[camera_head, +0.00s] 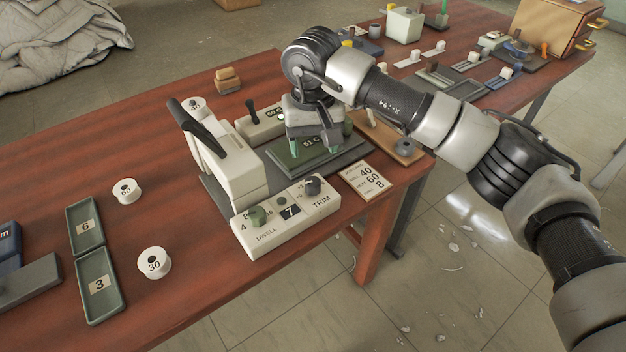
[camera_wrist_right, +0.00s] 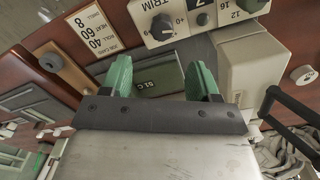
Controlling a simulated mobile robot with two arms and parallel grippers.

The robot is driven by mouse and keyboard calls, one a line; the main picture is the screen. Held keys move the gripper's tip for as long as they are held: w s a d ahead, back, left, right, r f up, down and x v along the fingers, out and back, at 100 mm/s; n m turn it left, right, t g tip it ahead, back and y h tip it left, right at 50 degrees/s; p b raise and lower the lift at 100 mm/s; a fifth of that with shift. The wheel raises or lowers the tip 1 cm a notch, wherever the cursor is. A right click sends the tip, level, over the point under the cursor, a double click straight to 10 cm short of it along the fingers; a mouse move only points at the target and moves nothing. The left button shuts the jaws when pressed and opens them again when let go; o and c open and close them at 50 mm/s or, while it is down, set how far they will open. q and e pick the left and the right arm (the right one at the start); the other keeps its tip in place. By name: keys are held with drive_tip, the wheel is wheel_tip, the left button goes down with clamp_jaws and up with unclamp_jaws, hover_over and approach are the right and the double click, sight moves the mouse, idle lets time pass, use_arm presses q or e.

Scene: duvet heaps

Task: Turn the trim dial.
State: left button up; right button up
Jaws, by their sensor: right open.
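The trim dial (camera_head: 312,186) is a small black knob on a white control box (camera_head: 262,238) at the front of the table. In the right wrist view the trim dial (camera_wrist_right: 162,27) shows a pointer and "+" and "0" marks. A green dwell dial (camera_head: 258,216) and a display reading 7 (camera_head: 290,212) share the box. My right gripper (camera_head: 320,146) is open and empty, above the green-grey plate behind the box, apart from the dial. Its green fingertips show in the right wrist view (camera_wrist_right: 160,78). My left gripper is out of view.
A white press with a black lever (camera_head: 232,165) stands left of the plate. A job card (camera_head: 366,181) reading 40, 60, 8 lies right of the box. White rolls (camera_head: 154,263) and green trays (camera_head: 98,284) lie at left. The table's front edge is close to the box.

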sight(313, 180)
wheel_tip(313, 180, down, 10)
drive_tip(key=shift+f+p, duration=0.2)
drive_tip(key=shift+p, duration=0.15)
drive_tip(key=shift+c, duration=0.2)
drive_tip(key=c, duration=0.9)
